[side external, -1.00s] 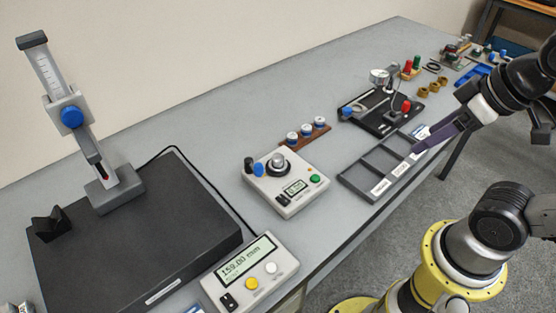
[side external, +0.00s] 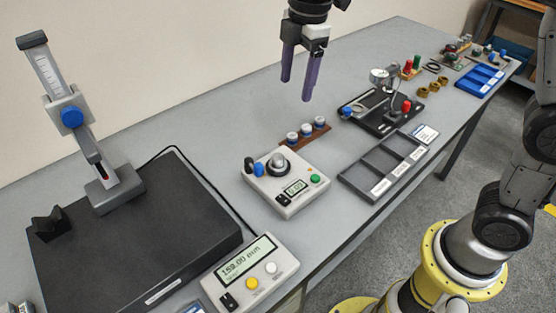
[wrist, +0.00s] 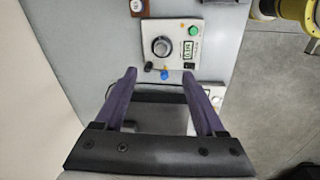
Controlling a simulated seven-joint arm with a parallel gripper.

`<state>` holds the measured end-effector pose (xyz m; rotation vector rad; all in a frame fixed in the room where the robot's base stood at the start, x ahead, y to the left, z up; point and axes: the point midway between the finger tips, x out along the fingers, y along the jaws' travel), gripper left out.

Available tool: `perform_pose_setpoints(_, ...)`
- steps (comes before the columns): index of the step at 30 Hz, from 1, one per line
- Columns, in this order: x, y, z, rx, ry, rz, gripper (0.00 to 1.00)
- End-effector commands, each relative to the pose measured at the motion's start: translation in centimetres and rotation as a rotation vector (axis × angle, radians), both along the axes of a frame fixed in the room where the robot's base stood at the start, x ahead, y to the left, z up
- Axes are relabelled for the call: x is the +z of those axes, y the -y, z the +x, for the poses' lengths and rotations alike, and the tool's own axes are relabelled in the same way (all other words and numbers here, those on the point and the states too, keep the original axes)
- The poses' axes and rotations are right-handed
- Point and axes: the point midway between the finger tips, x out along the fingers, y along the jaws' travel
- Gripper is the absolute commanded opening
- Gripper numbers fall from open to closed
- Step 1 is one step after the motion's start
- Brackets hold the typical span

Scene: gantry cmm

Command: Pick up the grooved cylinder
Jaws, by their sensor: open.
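My gripper (side external: 296,90) has two purple fingers pointing down, apart and with nothing between them, high above the bench behind the grey gauge box. In the wrist view the open fingers (wrist: 159,74) frame the near side of that box. I cannot tell for sure which thing is the grooved cylinder. Small white-topped, blue-banded cylinders (side external: 306,129) stand in a brown rack behind the box. Several brass-coloured round pieces (side external: 422,91) lie farther back on the right. Grooves are too small to make out.
The gauge box (side external: 285,186) has a round silver top; it also shows in the wrist view (wrist: 176,60). A black plate (side external: 130,250) with a tall height gauge (side external: 70,115) fills the left. An empty-looking divided tray (side external: 365,185) lies right. Bare bench (side external: 215,120) lies behind.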

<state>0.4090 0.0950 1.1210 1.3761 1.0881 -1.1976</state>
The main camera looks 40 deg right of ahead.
Motion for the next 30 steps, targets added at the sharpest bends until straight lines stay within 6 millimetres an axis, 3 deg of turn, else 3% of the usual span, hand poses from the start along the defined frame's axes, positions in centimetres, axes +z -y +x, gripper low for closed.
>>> perform_pose_setpoints(3, -3.1, -1.9, 1.8, 0.032, -0.057, -0.014, 0.72)
perform_pose_setpoints(9, -6.2, -3.2, 2.0, 0.057, -0.117, -0.030, 0.72)
perform_pose_setpoints(13, -7.7, -3.4, 1.9, 0.061, -0.119, -0.031, 0.72)
perform_pose_setpoints(21, -12.7, -3.3, 1.9, 0.059, -0.119, -0.031, 0.72)
perform_pose_setpoints(30, -15.0, -3.2, 2.0, 0.058, -0.117, -0.030, 0.72)
